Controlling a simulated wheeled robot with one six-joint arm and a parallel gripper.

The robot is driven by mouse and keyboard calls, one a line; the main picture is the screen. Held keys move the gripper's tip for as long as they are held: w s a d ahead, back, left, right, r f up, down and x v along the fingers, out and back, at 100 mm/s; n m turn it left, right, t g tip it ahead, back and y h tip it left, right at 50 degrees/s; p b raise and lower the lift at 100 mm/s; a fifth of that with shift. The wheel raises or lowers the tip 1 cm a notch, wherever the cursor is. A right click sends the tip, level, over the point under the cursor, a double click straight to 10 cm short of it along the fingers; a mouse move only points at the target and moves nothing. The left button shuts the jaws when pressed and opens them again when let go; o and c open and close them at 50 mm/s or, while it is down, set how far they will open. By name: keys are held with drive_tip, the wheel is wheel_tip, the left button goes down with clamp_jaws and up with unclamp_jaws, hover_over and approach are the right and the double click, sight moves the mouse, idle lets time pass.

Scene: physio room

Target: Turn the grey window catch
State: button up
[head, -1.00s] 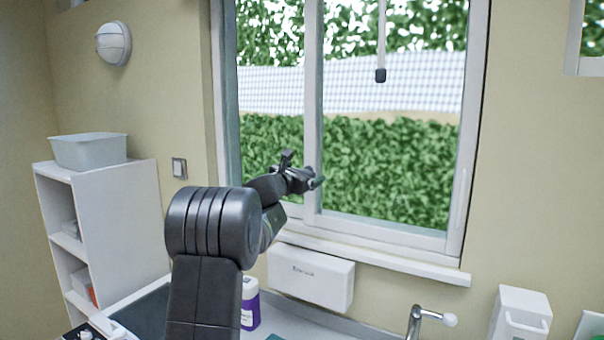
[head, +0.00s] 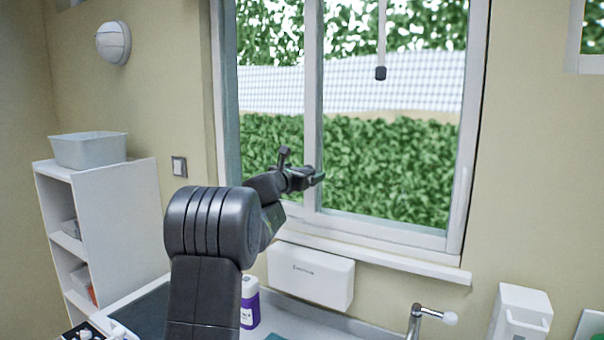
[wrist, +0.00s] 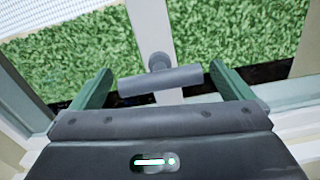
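The grey window catch (wrist: 160,80) is a short round bar on a round boss, fixed to the window's middle upright (wrist: 152,30). In the wrist view the bar lies nearly level across the picture. My gripper (wrist: 165,82) is open, with one green-lined finger beyond each end of the bar. The bar lies between the fingers with a small gap at each side. In the head view my gripper (head: 318,178) is at the middle upright, and the catch cannot be made out clearly there.
The window sill (head: 370,258) and a white box (head: 311,276) are below my gripper. A tap (head: 416,320) stands at the counter, with a purple-labelled bottle (head: 250,302) to its left. A white shelf (head: 118,230) with a grey tub (head: 88,150) is at left.

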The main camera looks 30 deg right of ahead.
drive_tip(key=b+v, duration=0.5)
drive_tip(key=v, duration=0.8)
drive_tip(key=shift+s+a, duration=0.25)
drive_tip(key=shift+a, duration=0.05)
drive_tip(key=p+x, duration=0.5)
drive_tip(key=x, duration=0.9)
drive_tip(key=shift+a, duration=0.1)
